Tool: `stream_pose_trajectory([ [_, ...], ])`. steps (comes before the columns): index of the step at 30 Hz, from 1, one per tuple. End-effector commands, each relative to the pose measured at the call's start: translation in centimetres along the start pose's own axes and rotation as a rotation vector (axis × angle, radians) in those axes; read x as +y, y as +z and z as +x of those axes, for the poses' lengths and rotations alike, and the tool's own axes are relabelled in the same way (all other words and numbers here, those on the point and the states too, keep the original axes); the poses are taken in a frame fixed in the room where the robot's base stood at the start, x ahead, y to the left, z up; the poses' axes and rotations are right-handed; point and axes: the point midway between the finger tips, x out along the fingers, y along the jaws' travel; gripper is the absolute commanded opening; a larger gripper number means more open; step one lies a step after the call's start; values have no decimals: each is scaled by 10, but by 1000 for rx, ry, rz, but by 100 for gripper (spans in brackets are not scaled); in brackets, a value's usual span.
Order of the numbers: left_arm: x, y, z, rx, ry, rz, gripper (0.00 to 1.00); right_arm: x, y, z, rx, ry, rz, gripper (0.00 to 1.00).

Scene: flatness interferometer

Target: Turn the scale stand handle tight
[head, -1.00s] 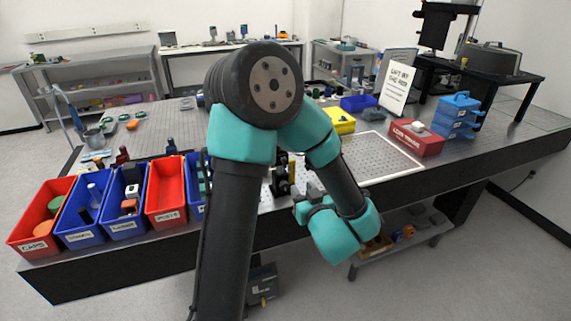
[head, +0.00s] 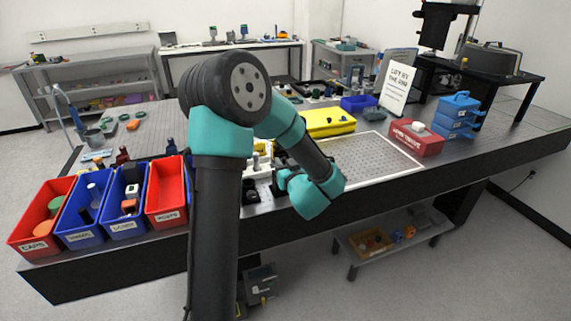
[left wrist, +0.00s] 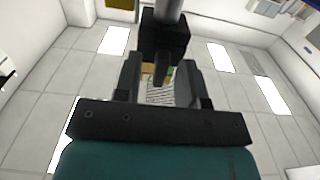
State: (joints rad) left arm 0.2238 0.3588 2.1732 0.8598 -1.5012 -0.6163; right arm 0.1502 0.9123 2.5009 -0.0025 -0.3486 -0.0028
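In the left wrist view, a black clamp block (left wrist: 165,38) sits on a grey metal post (left wrist: 168,9). A short dark handle (left wrist: 162,68) reaches from the block toward my left gripper (left wrist: 161,82). The two gripper fingers stand apart, one on each side of the handle, with gaps showing beside it; I see no clear contact. In the head view, my left arm's teal wrist hangs over the bench's front edge, and its fingers are mostly hidden. I cannot pick out the stand clearly there. My right gripper is not in view.
Red and blue bins (head: 38,222) line the bench's front left. A yellow case (head: 328,122), a perforated plate (head: 375,160), a red box (head: 416,138), blue stacked boxes (head: 457,115) and a sign (head: 397,85) stand to the right. Small parts crowd the area behind my arm.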

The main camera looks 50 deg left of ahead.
Motion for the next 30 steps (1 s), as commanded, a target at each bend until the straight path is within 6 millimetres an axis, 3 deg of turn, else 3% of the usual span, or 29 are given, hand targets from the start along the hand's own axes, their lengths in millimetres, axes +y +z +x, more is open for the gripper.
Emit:
stream_pose_trajectory([
  [8, 0, 0, 1, 0, 1, 1, 36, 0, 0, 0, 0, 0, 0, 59],
  [19, 0, 0, 0, 0, 0, 1, 1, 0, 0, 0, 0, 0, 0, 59],
  [30, 0, 0, 0, 0, 0, 14, 0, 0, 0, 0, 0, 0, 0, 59],
])
